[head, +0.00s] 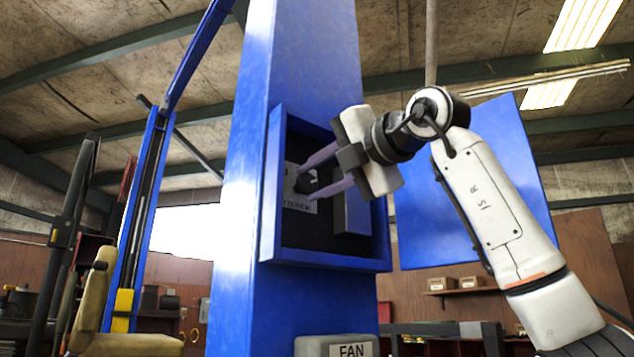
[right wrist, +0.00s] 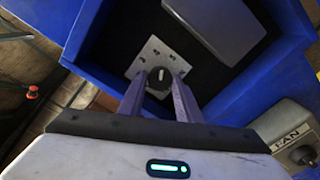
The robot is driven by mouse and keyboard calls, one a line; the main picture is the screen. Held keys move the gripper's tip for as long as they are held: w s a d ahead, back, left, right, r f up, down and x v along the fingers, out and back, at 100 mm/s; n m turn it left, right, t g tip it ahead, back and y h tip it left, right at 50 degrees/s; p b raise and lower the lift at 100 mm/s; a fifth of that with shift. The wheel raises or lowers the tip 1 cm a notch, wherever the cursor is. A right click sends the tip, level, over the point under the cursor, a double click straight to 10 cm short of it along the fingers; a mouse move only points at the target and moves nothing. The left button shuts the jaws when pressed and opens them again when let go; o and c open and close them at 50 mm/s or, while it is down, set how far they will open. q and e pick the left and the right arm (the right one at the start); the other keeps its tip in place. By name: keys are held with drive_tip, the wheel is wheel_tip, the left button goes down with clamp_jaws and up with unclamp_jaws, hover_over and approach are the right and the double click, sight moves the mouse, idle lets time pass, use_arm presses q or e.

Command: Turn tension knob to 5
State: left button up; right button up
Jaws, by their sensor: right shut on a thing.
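The tension knob (right wrist: 159,79) is a small dark knob with a light pointer mark on a pale dial plate (right wrist: 158,57). The plate is inside an open blue box on a blue column. In the head view the knob (head: 306,183) sits between the fingers of my right gripper (head: 308,175). My right gripper (right wrist: 159,88) is shut on the knob, one finger on each side. The numbers on the dial are too small or covered to read, so the setting cannot be told. My left gripper is not in view.
The blue box (head: 268,190) has raised walls around the dial, and a grey block (head: 352,212) is inside it on the right. A blue door panel (head: 470,195) stands open behind my right arm. A grey FAN box (head: 310,346) is below.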

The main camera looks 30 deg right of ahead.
drive_tip(key=shift+m, duration=1)
drive_tip(key=m+b, duration=0.1)
drive_tip(key=m, duration=0.1)
drive_tip(key=shift+m, duration=0.9)
drive_tip(key=o, duration=1)
drive_tip(key=shift+o, duration=0.2)
